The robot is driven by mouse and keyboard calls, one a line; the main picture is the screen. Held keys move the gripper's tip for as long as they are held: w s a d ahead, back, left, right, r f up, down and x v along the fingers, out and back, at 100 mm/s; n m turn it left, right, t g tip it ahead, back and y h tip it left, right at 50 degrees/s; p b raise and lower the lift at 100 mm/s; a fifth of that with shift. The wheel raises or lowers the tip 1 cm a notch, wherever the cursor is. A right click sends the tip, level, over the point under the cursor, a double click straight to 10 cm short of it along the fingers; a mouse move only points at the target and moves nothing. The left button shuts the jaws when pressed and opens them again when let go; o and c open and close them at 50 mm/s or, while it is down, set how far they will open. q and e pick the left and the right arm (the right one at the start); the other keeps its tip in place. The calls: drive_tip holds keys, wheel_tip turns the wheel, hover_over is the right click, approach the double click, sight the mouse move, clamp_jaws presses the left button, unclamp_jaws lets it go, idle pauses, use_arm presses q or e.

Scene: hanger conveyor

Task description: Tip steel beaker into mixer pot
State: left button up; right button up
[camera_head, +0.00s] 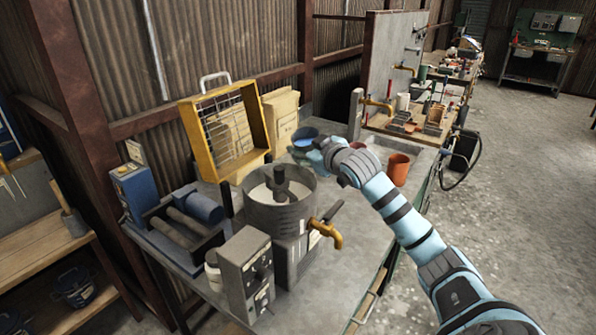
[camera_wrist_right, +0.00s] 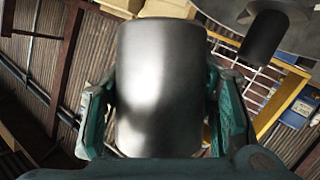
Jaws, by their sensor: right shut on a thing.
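The steel beaker (camera_wrist_right: 160,85) fills the middle of the right wrist view, a smooth, shiny grey cylinder. My right gripper (camera_wrist_right: 162,115) is shut on it, with a teal finger on either side. In the head view my right gripper (camera_head: 318,152) is just behind and right of the mixer pot (camera_head: 278,216); the beaker is hard to make out there. The pot is a grey round drum, open at the top, with a dark central shaft (camera_head: 280,178). Its rim and shaft show at the upper right of the wrist view (camera_wrist_right: 268,35). My left gripper is out of view.
A yellow framed sieve (camera_head: 225,130) stands behind the pot. A grey control box (camera_head: 245,275) is in front, and a brass tap (camera_head: 327,232) juts out right.

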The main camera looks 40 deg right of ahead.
drive_tip(key=shift+s+d+r+n, duration=0.1)
drive_tip(key=shift+r+n, duration=0.05)
drive_tip(key=shift+n, duration=0.15)
drive_tip(key=shift+n+h+b, duration=0.3)
drive_tip(key=shift+b, duration=0.05)
drive_tip(key=shift+t, duration=0.3)
drive_tip(key=shift+d+n, duration=0.1)
drive_tip(key=shift+n, duration=0.2)
drive_tip(key=shift+n+t+h+b, duration=0.3)
drive_tip(key=shift+b, duration=0.05)
drive_tip(key=shift+n+t+b, duration=0.3)
drive_tip(key=shift+n+b, duration=0.1)
drive_tip(key=shift+n, duration=0.1)
